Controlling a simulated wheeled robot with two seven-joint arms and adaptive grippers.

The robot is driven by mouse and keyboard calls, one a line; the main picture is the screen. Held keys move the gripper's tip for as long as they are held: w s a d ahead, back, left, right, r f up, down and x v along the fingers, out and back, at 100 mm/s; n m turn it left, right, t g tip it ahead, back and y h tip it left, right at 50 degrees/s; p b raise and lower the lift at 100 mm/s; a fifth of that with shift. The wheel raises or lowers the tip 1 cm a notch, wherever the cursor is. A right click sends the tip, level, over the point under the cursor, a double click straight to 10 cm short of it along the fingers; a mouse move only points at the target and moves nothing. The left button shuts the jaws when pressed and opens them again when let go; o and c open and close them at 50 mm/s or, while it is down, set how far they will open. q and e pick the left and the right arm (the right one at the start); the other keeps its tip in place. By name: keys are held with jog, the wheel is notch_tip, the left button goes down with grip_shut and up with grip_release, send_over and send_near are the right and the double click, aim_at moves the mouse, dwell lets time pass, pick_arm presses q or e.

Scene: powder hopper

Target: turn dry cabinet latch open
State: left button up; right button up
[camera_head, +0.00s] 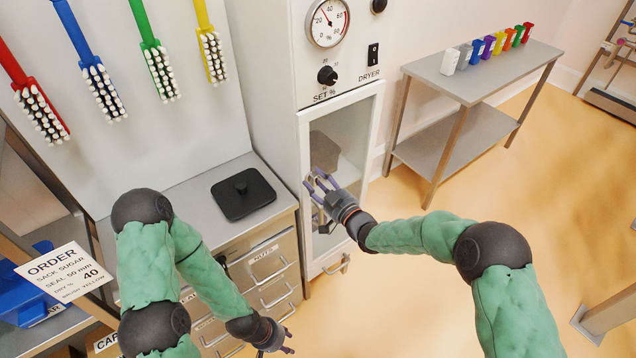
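The dry cabinet (338,89) is a tall white unit with a dial on top and a glass-windowed door (370,125) below. My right gripper (316,180) is in front of the door's window, near its left side. Its purple fingers look apart, with nothing clearly between them. The gripper covers part of the door, and I cannot make out the latch clearly behind it. I cannot tell whether it touches the door. My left gripper (288,341) is low, in front of the drawers, away from the cabinet door; its finger opening is too small to judge.
A counter with a black lidded square (243,194) and drawers (268,266) stands left of the cabinet. Several brushes hang on the wall. A grey table (480,72) with several coloured items stands at right. An order card (64,272) is at lower left. The floor at right is mostly clear.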

grip_shut()
jog(key=shift+m, duration=0.4)
jog(key=m, duration=0.3)
jog(key=shift+f+m+b, duration=0.1)
jog(key=shift+m+b, duration=0.2)
jog(key=shift+m, duration=0.1)
jog(key=m, duration=0.9)
jog(key=shift+s+a+p, duration=0.15)
jog(key=shift+p, duration=0.15)
jog(key=m, duration=0.4)
jog(key=shift+p, duration=0.35)
jog(key=shift+a+m, duration=0.1)
jog(key=shift+m, duration=0.2)
